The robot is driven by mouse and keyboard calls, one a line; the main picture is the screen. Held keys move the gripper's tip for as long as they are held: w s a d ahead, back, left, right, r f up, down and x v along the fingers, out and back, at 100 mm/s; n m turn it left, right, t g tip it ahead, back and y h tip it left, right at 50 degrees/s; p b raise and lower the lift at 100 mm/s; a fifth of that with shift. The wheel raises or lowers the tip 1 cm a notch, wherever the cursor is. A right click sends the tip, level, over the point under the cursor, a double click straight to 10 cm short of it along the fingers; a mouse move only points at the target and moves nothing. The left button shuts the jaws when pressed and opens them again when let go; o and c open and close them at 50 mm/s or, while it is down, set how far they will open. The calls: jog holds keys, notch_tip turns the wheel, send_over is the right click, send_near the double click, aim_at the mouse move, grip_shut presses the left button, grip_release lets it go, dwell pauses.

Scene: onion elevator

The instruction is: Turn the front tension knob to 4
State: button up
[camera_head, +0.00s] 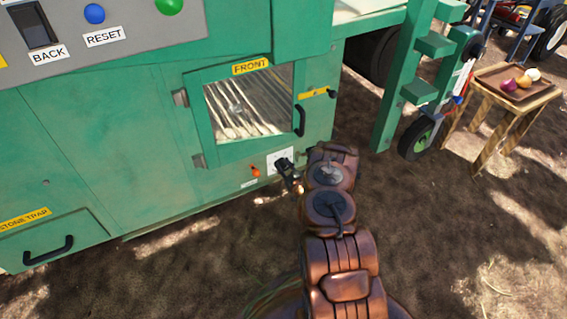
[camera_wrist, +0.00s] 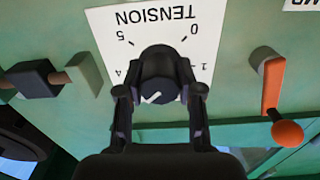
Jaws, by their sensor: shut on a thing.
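The front tension knob (camera_wrist: 158,85) is dark and round, with a short white mark slanting toward the lower left in the wrist view. It sits on a white dial plate (camera_wrist: 108,22) marked TENSION, which appears upside down there. The 5 and 4 show left of the knob, the 0 and 1 right; lower numbers are hidden. My gripper (camera_wrist: 158,93) is shut on the knob, one finger on each side. In the head view my gripper (camera_head: 291,181) is at the plate (camera_head: 279,158) below the FRONT window, and the knob is hard to make out.
An orange-tipped lever (camera_wrist: 287,132) is close beside the knob; it also shows in the head view (camera_head: 256,171). A dark latch (camera_wrist: 35,79) is on the other side. The window door (camera_head: 248,102) has a black handle (camera_head: 300,121). Open ground lies right of my arm.

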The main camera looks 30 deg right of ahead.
jog(key=m+p, duration=0.1)
jog(key=m, duration=0.2)
jog(key=shift+m+p, duration=0.5)
jog(key=shift+m, duration=1.1)
jog(key=shift+f, duration=0.1)
jog(key=o, duration=1.2)
jog(key=shift+c, duration=0.2)
jog(key=s, duration=1.2)
jog(key=shift+a, duration=0.45)
